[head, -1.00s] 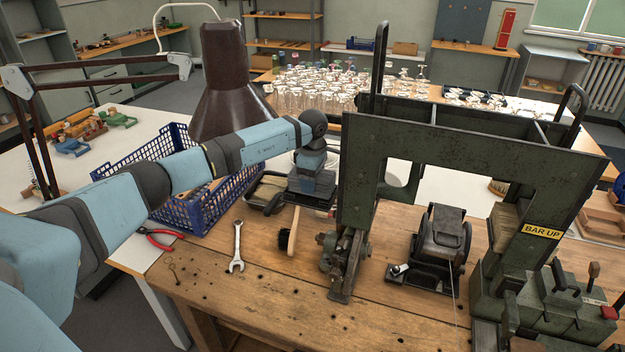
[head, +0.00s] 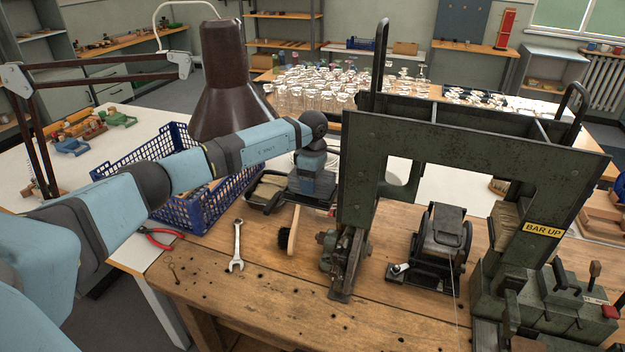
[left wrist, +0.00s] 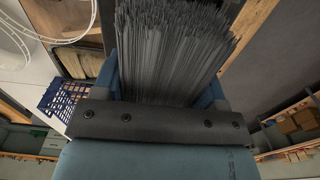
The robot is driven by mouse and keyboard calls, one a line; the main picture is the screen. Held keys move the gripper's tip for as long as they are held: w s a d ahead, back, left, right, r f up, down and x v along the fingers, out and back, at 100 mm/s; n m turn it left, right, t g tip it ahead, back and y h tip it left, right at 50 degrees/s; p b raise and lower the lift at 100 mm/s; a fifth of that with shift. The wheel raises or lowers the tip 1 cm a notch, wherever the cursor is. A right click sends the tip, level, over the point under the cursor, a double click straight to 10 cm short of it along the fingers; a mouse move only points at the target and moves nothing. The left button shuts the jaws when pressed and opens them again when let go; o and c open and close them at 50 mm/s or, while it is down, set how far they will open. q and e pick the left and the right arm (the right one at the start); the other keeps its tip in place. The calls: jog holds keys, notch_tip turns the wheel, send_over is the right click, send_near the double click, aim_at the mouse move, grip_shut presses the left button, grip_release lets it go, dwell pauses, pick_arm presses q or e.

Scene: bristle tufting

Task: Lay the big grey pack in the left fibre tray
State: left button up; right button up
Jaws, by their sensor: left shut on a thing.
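The big grey pack (left wrist: 172,45) is a thick bundle of straight grey fibres in the left wrist view. It stands out between the blue fingers of my left gripper (head: 312,192), which is shut on it. In the head view this gripper is over the back of the wooden bench, just left of the green machine (head: 365,150). The pack cannot be made out there. The machine's top has open, divided compartments (head: 541,130); their floors are hidden, and I cannot tell which is the left fibre tray. My right gripper is not in view.
The machine's tall frame and upright handles stand close right of my left gripper. A blue basket (head: 186,212) and a brown lamp shade (head: 226,85) are to the left. A brush (head: 293,232), a spanner (head: 237,246) and red pliers (head: 160,238) lie in front.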

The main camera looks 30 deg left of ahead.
pick_arm(q)
jog(key=shift+f, duration=0.2)
jog(key=o, duration=1)
jog(key=shift+o, duration=0.5)
jog(key=shift+r+p, duration=1.9)
jog(key=shift+r, duration=2.15)
